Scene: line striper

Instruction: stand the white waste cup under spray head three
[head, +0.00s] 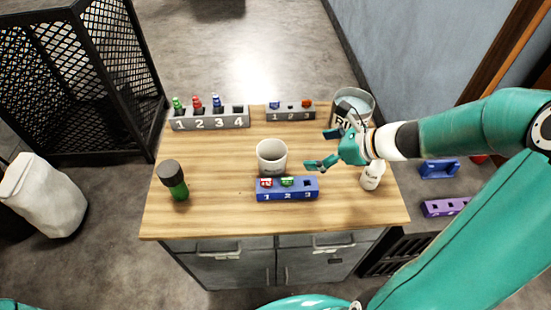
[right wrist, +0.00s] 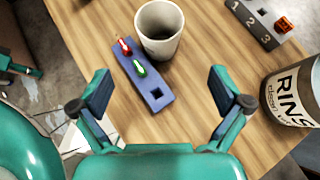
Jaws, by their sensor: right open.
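The white waste cup (head: 272,158) stands upright and empty on the wooden table, just behind a blue block numbered 1 to 3 (head: 287,195). In the right wrist view, the cup (right wrist: 158,30) is beyond that block (right wrist: 152,91). The block holds a red spray head (head: 267,182) in slot 1 and a green one (head: 287,181) in slot 2; slot 3 is an empty square hole. My right gripper (head: 322,149) is open and empty, to the right of the cup and apart from it. I cannot make out my left gripper.
A grey four-slot block (head: 210,122) and a grey three-slot block (head: 290,116) stand at the back. A labelled bucket (head: 364,101) is at the back right, a white bottle (head: 371,177) at the right. A dark green bottle (head: 174,181) stands left. The table's left middle is clear.

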